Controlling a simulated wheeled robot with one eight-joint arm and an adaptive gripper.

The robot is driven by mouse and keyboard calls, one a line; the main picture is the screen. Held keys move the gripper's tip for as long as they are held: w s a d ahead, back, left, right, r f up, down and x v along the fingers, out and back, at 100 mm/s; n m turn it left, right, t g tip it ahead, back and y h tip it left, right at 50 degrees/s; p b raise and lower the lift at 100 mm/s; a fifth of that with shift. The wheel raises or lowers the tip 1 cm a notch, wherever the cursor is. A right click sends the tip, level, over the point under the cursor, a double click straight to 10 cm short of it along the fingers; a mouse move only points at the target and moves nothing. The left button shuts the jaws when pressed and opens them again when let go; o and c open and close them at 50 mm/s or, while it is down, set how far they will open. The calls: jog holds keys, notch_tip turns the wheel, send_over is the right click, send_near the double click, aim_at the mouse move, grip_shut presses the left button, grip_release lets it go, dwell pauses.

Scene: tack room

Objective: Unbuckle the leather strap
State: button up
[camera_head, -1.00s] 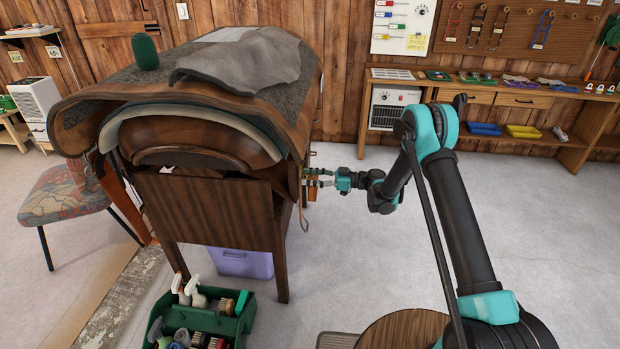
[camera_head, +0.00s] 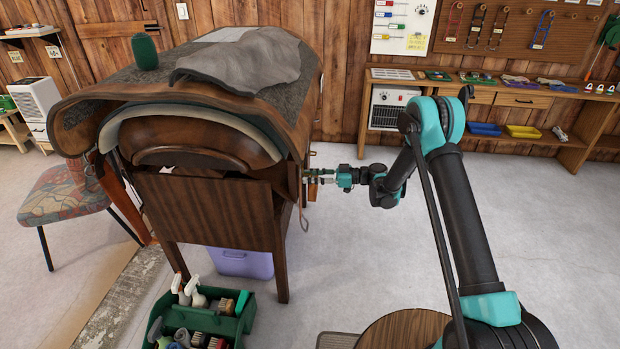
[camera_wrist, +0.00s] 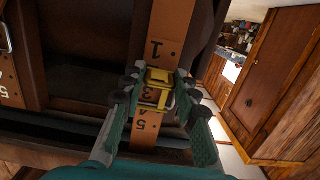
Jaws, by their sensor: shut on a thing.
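The brown leather strap (camera_wrist: 172,22) runs down the middle of the wrist view, with dark numbers and holes on it. A brass-yellow buckle (camera_wrist: 158,76) sits around the strap between my fingertips. My gripper (camera_wrist: 160,88) has one finger on each side of the strap at the buckle and is closed on it; the exact contact is partly hidden by the fingertips. In the head view my gripper (camera_head: 322,176) reaches the right side of the saddle stand (camera_head: 215,215), where the strap (camera_head: 312,188) is small and partly hidden.
A second numbered strap (camera_wrist: 9,80) hangs at the left of the wrist view. A green caddy (camera_head: 215,322) with bottles and brushes stands in front of the stand, and a purple bin (camera_head: 240,263) is under it.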

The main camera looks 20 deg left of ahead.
notch_tip(320, 180, up, 6)
jog(key=d+t+h, duration=0.2)
jog(key=t+h, duration=0.1)
jog(key=h, duration=1)
jog(key=shift+w+d+r, duration=0.15)
jog(key=shift+w+d, duration=0.25)
jog(key=shift+h, duration=0.3)
jog(key=o, duration=1.1)
jog(key=shift+r, duration=0.1)
jog(key=s+v, duration=0.1)
jog(key=v, duration=1)
jog(key=shift+w+r, duration=0.35)
jog(key=shift+r, duration=0.1)
jog(key=shift+d, duration=0.1)
